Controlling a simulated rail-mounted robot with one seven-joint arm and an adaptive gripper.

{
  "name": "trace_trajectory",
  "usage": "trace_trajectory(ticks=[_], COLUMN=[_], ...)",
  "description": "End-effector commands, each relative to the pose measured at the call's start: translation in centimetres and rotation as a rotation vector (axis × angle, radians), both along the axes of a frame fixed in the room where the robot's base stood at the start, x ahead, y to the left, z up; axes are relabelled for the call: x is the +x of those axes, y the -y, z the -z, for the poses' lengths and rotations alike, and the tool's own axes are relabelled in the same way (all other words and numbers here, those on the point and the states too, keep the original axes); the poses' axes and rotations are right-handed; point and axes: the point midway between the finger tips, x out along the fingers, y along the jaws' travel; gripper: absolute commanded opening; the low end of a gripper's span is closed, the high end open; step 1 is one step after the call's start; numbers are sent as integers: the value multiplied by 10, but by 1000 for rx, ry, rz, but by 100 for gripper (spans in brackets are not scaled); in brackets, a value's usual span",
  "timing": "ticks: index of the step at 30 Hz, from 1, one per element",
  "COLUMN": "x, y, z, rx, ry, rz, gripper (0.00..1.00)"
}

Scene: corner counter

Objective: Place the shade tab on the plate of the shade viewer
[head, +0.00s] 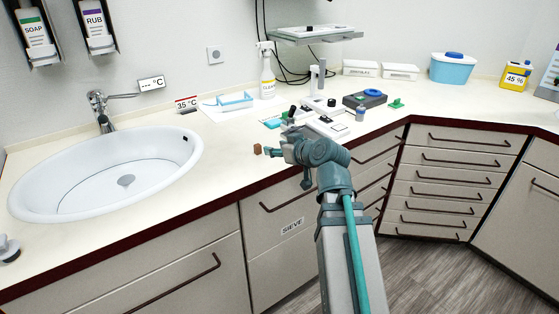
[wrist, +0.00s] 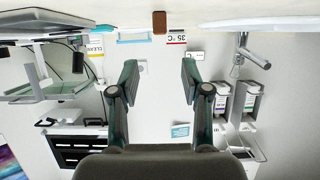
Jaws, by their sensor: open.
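A small brown block (head: 257,149), which may be the shade tab, shows low over the counter just left of my gripper (head: 272,150) in the head view. The block also shows at the top middle of the wrist view (wrist: 159,22), ahead of the fingers and apart from them. My gripper (wrist: 159,75) is open, with nothing between its fingers, and points roughly level toward the wall. A white-based stand with an upright post (head: 319,80) is behind my gripper; I cannot tell whether it is the shade viewer. My arm hides part of that area.
A sink (head: 75,185) takes up the left counter. A blue tray (head: 236,101), a 35 °C card (head: 187,103) and a spray bottle (head: 267,75) stand behind. A dark device with a blue disc (head: 365,98) and a small bottle (head: 360,113) are right of the stand.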

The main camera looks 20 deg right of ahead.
Motion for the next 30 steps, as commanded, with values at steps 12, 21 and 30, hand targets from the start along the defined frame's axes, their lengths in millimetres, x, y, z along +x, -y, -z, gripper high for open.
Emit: trace_trajectory(ticks=[12, 21, 30], x=[-9, -9, -9], y=[2, 2, 8], z=[-1, -2, -11], rx=[-1, -2, 0], ry=[-3, -3, -6], rz=[8, 7, 17], gripper=[52, 52, 52])
